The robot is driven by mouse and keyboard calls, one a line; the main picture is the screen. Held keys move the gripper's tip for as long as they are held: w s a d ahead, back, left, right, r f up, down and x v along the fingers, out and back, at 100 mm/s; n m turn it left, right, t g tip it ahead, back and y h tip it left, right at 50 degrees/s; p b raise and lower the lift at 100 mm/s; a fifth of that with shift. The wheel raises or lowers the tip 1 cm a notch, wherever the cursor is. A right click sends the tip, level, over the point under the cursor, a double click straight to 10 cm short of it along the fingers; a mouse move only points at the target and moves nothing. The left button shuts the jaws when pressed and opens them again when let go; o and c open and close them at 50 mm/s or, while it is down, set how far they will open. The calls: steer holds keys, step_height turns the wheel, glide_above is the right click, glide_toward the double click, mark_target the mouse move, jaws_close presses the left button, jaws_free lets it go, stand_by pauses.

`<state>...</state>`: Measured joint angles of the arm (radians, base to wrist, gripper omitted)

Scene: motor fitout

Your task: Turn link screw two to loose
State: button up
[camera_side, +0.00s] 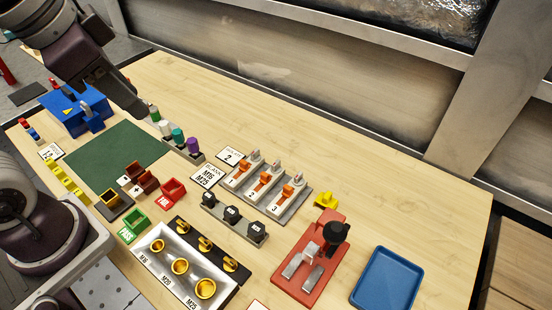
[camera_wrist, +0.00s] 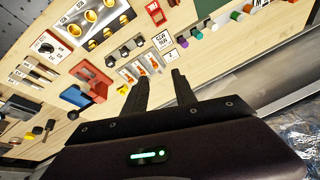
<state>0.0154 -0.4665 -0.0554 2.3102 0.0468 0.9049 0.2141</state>
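The link block (camera_side: 268,195) is a grey plate with three orange links numbered 1, 2 and 3, each with a grey, upright screw-like piece at its far end. Link two (camera_side: 265,181) is the middle one, with its grey piece (camera_side: 277,167) behind it. In the wrist view the middle orange link (camera_wrist: 141,69) shows small beyond my fingers. Its screw's setting is too small to tell. My gripper (camera_side: 138,107) hangs above the table at the upper left, well apart from the block. In the wrist view my gripper (camera_wrist: 158,80) has its two fingers apart with nothing between them.
A card marked 2 (camera_side: 229,157) lies behind the block. Black plugs (camera_side: 231,213) stand in front of it, coloured caps (camera_side: 178,137) to its left. A red fixture (camera_side: 310,265) and blue tray (camera_side: 387,279) are to the right. The table's far right is bare.

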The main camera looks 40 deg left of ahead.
steer(key=w+d+f+m+g, duration=0.25)
steer(key=w+m, duration=0.35)
steer(key=w, duration=0.5)
steer(key=m+g, duration=0.2)
steer(key=m, duration=0.6)
glide_above(276, 162)
step_height(276, 162, down, 16)
steer(key=shift+s+r, duration=0.1)
steer(key=shift+r, duration=0.05)
step_height(276, 162, down, 7)
steer(key=shift+r, duration=0.15)
steer(key=shift+f, duration=0.25)
jaws_close()
